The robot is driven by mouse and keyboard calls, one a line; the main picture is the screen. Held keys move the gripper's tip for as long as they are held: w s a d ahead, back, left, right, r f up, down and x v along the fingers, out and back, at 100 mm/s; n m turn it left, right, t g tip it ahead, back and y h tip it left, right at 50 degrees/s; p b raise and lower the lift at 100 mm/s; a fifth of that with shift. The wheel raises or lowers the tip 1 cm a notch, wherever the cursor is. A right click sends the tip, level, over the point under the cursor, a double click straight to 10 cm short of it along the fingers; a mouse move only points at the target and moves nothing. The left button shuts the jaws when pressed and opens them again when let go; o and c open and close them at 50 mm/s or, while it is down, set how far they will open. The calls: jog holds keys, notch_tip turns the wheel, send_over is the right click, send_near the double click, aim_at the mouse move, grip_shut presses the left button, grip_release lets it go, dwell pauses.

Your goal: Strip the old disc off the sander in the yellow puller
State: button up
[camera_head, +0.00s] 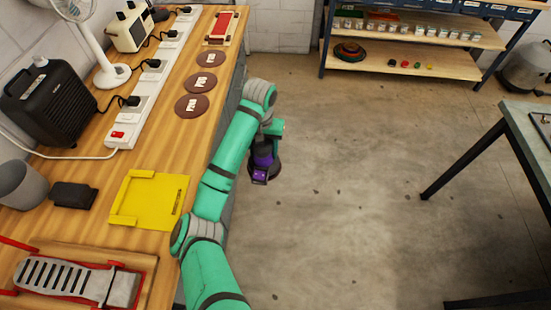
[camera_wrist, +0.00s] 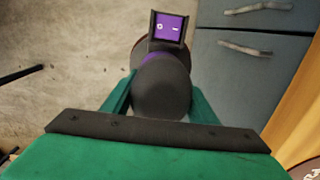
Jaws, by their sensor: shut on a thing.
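The sander (camera_head: 262,161) is purple and dark grey, and my gripper (camera_head: 272,128) is shut on it. It hangs over the concrete floor, just off the right edge of the bench. In the wrist view the sander (camera_wrist: 162,85) sits between my green fingers, its purple panel facing up. A reddish-brown disc edge (camera_wrist: 137,55) shows beside its body; most of the disc is hidden underneath. The yellow puller (camera_head: 150,200) lies flat on the bench, left of my arm, with raised yellow strips at its left and top. It looks empty.
Three brown discs with printed labels (camera_head: 192,106) lie in a row on the bench. A power strip (camera_head: 150,85) with plugs runs along the wall side. A dark cloth or block (camera_head: 73,195) lies left of the puller. Grey drawers (camera_wrist: 245,65) stand beside the sander.

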jog(key=shift+m, duration=0.3)
jog(key=a+r, duration=0.1)
jog(key=r, duration=0.1)
jog(key=a+r, duration=0.1)
jog(key=r, duration=0.2)
jog(key=a+r, duration=0.1)
jog(key=r, duration=0.2)
jog(key=s+a+r, duration=1.1)
jog(key=a+r, duration=0.2)
jog(key=a, duration=0.3)
jog(key=s+a+r+n, duration=0.2)
jog(key=s+a, duration=0.3)
jog(key=s, duration=0.5)
notch_tip(320, 180, down, 6)
jog(key=shift+w+f, duration=0.15)
jog(key=shift+w, duration=0.2)
jog(key=shift+d+f, duration=0.1)
jog(key=shift+f, duration=0.2)
